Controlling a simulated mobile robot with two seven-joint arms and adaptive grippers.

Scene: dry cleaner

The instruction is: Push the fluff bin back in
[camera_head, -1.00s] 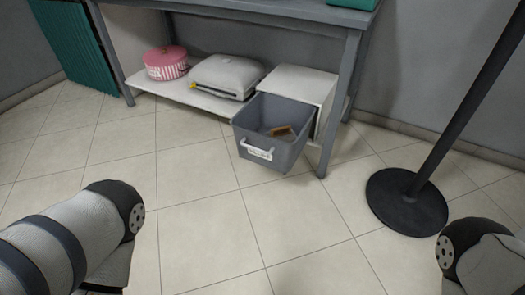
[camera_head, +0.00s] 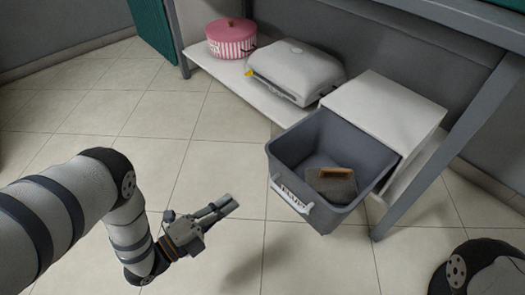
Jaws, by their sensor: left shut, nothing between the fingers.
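The fluff bin (camera_head: 332,214) is a grey open-topped drawer with a white front handle and a label. It sticks well out of its white housing (camera_head: 392,112) on the low shelf. A brush with a wooden back and a grey pad lie inside it. My left gripper (camera_head: 232,203) is shut and empty, in front and to the left of the bin, apart from its handle (camera_head: 290,198). My right gripper is out of the picture; only part of my right arm shows at the lower right.
A pale grey case (camera_head: 295,70) and a pink striped round box (camera_head: 231,38) stand on the white low shelf (camera_head: 215,72). A grey table leg (camera_head: 450,150) stands right of the bin. The tiled floor (camera_head: 190,135) in front is clear.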

